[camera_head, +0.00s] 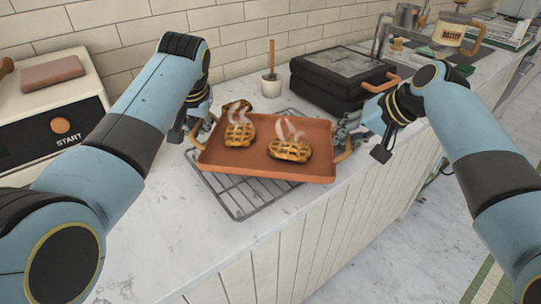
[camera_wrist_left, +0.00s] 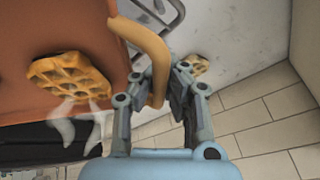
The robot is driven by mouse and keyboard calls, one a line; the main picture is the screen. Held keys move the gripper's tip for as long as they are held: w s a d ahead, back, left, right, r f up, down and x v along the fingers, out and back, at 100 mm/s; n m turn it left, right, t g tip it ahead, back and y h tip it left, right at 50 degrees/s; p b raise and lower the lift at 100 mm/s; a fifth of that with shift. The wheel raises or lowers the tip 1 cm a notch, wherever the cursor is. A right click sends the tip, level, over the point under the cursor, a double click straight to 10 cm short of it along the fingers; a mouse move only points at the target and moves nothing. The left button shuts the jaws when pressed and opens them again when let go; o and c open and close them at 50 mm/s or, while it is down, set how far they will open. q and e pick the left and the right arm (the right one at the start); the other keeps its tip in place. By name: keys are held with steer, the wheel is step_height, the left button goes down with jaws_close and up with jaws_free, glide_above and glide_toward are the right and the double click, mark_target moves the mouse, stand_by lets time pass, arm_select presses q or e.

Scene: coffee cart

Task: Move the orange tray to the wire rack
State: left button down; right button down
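The orange tray (camera_head: 228,165) carries two steaming waffles (camera_head: 240,133) (camera_head: 290,150) and has a tan handle at each end. The tray looks raised, but the gap is hard to judge. My left gripper (camera_head: 198,132) is at the left handle. In the left wrist view its fingers (camera_wrist_left: 160,80) close around the tan handle (camera_wrist_left: 150,45). My right gripper (camera_head: 347,137) is at the right handle, its fingers partly hidden but seemingly closed on it.
A small brown baked piece (camera_head: 236,106) lies behind the tray. A cream machine with a START button (camera_head: 50,118) is at left. Bare counter (camera_head: 165,235) lies in front.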

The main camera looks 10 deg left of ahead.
arm_select(q)
steer(key=shift+f+b, duration=0.3)
steer(key=shift+f, duration=0.25)
arm_select(e)
steer(key=shift+f, duration=0.5)
arm_select(q)
steer(key=c, duration=1.5)
jaws_free()
steer(key=shift+r, duration=0.2)
arm_select(e)
steer(key=c, duration=1.5)
jaws_free()
steer(key=shift+r, duration=0.2)
arm_select(q)
steer(key=shift+r, duration=0.1)
arm_select(e)
steer(key=shift+d, duration=0.15)
arm_select(q)
steer(key=v, duration=1.1)
steer(key=shift+s+d+r, duration=0.15)
steer(key=shift+s+r, duration=0.05)
steer(key=shift+r, duration=0.1)
arm_select(e)
steer(key=v, duration=1.1)
steer(key=shift+s+d+r, duration=0.15)
steer(key=shift+s+r, duration=0.05)
steer(key=shift+r, duration=0.15)
